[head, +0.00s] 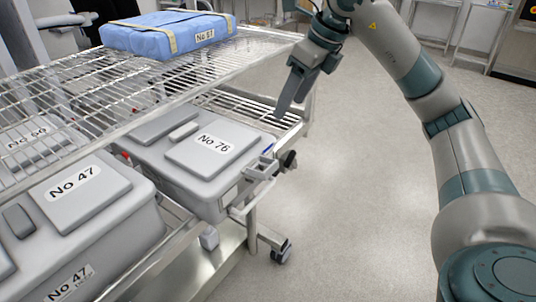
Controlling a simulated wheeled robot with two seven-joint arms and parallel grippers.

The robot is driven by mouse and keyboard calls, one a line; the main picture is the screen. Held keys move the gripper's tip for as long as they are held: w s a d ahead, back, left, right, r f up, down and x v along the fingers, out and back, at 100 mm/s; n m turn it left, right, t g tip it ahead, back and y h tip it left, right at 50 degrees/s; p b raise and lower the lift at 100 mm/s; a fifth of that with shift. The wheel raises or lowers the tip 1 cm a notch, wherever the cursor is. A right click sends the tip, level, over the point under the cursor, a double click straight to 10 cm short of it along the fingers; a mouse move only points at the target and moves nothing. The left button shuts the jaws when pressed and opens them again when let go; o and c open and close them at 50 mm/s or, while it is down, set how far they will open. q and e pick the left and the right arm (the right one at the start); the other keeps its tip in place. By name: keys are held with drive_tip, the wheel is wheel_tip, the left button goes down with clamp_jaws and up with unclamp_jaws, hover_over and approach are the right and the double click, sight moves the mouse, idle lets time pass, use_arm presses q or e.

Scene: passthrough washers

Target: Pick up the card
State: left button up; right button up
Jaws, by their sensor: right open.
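My right gripper (290,100) points down just beyond the far right end of the grey case No 76 (180,190), above the wire shelf. Its jaws are open and I see nothing held between them. A small pale piece (262,170) sits at the right end of this case, by the latch; it may be the card, but it is too small to tell. A thin blue edge shows just above it. The gripper is apart from it, farther back. My left gripper is not in view.
A second grey case, No 47 (100,225), stands at the front left. A blue wrapped pack (150,38) labelled No 51 lies on the upper wire shelf (90,85). The rack's posts and black knob (289,160) stand near. Open floor (370,180) lies to the right.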

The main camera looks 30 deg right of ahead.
drive_tip(key=p, duration=0.1)
hover_over(268, 149)
drive_tip(key=s+d, duration=0.2)
wheel_tip(268, 149, down, 9)
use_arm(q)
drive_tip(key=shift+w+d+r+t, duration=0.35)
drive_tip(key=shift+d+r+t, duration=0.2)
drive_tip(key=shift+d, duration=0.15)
use_arm(e)
drive_tip(key=shift+a+r, duration=0.15)
drive_tip(key=shift+a, duration=0.1)
drive_tip(key=shift+p+x, duration=0.7)
drive_tip(key=shift+x, duration=1.5)
drive_tip(key=shift+s+a+f, duration=0.1)
drive_tip(key=shift+a+f, duration=0.05)
drive_tip(key=shift+f, duration=0.15)
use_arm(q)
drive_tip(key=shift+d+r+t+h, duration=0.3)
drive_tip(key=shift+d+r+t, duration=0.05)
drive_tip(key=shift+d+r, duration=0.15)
use_arm(e)
drive_tip(key=shift+f, duration=0.1)
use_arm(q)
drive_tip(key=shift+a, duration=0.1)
use_arm(e)
drive_tip(key=shift+s+f, duration=0.1)
